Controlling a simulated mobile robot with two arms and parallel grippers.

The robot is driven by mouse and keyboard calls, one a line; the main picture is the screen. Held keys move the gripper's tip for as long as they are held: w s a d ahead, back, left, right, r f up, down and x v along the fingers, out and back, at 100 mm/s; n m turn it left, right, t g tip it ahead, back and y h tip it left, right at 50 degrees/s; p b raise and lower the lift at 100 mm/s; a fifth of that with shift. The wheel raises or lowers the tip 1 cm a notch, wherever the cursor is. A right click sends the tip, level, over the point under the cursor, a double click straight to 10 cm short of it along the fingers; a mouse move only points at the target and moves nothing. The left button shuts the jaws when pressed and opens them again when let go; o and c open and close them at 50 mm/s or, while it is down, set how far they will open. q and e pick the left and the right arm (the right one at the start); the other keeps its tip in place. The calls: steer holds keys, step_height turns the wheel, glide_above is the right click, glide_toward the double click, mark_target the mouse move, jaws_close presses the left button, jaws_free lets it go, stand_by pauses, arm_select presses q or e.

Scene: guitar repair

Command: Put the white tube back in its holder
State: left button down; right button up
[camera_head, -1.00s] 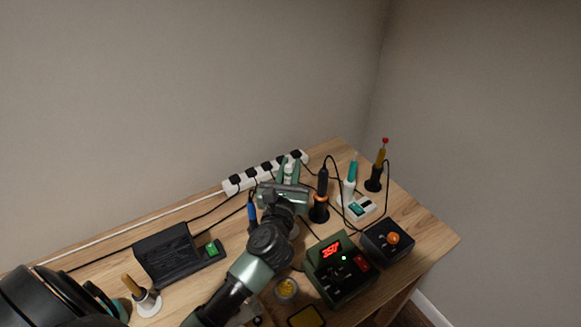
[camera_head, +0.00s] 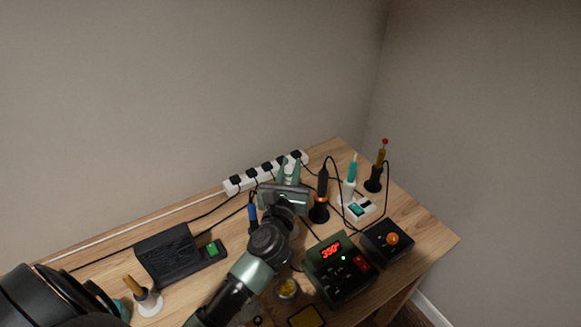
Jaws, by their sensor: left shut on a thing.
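My left gripper (camera_head: 288,172) is at the back of the wooden table, in front of the power strip, with its green fingers pointing away from me. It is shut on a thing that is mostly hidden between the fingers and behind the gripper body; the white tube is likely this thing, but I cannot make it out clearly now. The tube's holder cannot be told apart here; it may be hidden behind my gripper. My right gripper is not in view.
Right of my gripper stand a black-and-orange iron (camera_head: 321,190), a teal-tipped tool (camera_head: 350,180) and a yellow-handled tool (camera_head: 379,168). A green station (camera_head: 340,275) and black box (camera_head: 387,240) are in front. The power strip (camera_head: 243,182) and cables run along the back.

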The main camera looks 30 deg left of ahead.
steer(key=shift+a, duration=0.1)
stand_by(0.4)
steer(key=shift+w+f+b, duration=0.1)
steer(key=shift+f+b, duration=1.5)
steer(key=shift+b, duration=0.1)
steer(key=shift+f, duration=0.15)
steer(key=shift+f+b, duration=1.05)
steer(key=shift+b, duration=0.15)
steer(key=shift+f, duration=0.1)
